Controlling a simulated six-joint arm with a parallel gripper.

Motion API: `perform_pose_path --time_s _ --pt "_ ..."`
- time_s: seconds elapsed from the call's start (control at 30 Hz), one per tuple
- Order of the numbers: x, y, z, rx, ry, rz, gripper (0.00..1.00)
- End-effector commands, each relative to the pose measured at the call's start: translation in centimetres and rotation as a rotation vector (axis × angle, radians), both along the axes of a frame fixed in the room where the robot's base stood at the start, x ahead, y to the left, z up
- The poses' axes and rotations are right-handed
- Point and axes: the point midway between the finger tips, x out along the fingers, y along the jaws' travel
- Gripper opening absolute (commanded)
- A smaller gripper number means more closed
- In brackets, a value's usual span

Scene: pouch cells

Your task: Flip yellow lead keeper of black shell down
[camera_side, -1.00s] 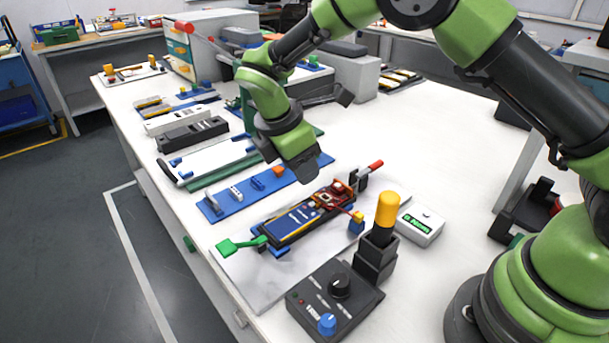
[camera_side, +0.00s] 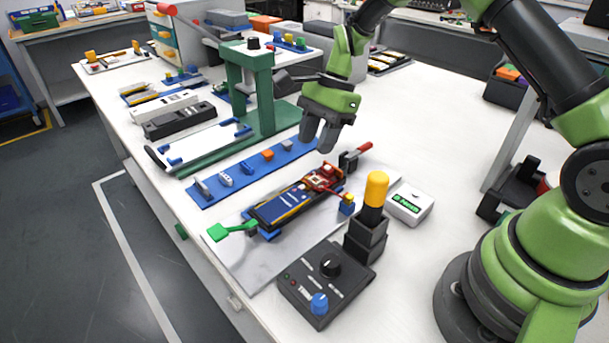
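The black shell (camera_side: 257,221) lies in a fixture on a pale plate, with a blue pouch cell (camera_side: 285,207) in it. A red-framed part sits at its far right end. A small yellow piece (camera_side: 347,197), which may be the yellow lead keeper, stands up above a blue block at the shell's right side. Its exact tilt is too small to tell. My gripper (camera_side: 318,141) hangs above and behind the shell's far end, fingers down, apart from everything on the fixture. Its two dark fingers are close together, and I see nothing held. Whether they are shut is unclear.
A yellow-topped black post (camera_side: 375,190) and a black control box (camera_side: 329,284) stand in front, with a white display box (camera_side: 409,206) to the right. A blue strip (camera_side: 235,181) and a green press (camera_side: 262,88) are behind. A green-handled clamp (camera_side: 218,231) is at left. The right tabletop is clear.

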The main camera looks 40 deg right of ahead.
Motion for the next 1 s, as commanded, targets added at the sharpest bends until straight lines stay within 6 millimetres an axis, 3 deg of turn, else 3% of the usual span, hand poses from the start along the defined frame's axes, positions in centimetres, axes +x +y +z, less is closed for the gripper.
perform_pose_path --time_s 0.2,0.4,0.8,0.83,1.0 --pt "-0.1 1.7 -4.0 -0.001 0.006 0.007 0.38" --pt "0.0 2.8 -6.6 -0.001 0.002 0.007 0.38" --pt "0.0 3.2 -7.6 -0.002 -0.001 0.007 0.38" --pt "0.0 3.2 -7.6 -0.002 -0.001 0.007 0.36" --pt "0.0 3.2 -7.6 -0.002 -0.001 0.007 0.00"
